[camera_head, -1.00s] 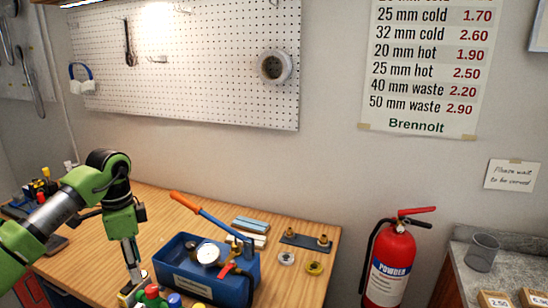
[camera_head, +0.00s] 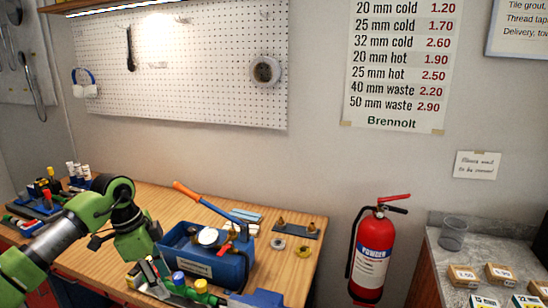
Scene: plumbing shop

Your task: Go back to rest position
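My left arm, green and black, comes in from the left. Its gripper (camera_head: 146,272) is low over the front of the wooden workbench (camera_head: 160,200), left of the blue test pump. Its fingers are small and partly hidden, so I cannot tell whether they are open or shut. A fitting assembly with green, yellow and blue caps (camera_head: 190,289) lies right beside the gripper at the bottom edge of the view. I cannot tell whether they touch. My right gripper is not in view.
The blue test pump (camera_head: 200,265) with an orange-tipped lever and gauge stands on the bench. Behind it are light bars (camera_head: 245,215) and a dark plate with brass fittings (camera_head: 295,231). A red fire extinguisher (camera_head: 372,255) and a grey counter (camera_head: 440,265) with small boxes stand right.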

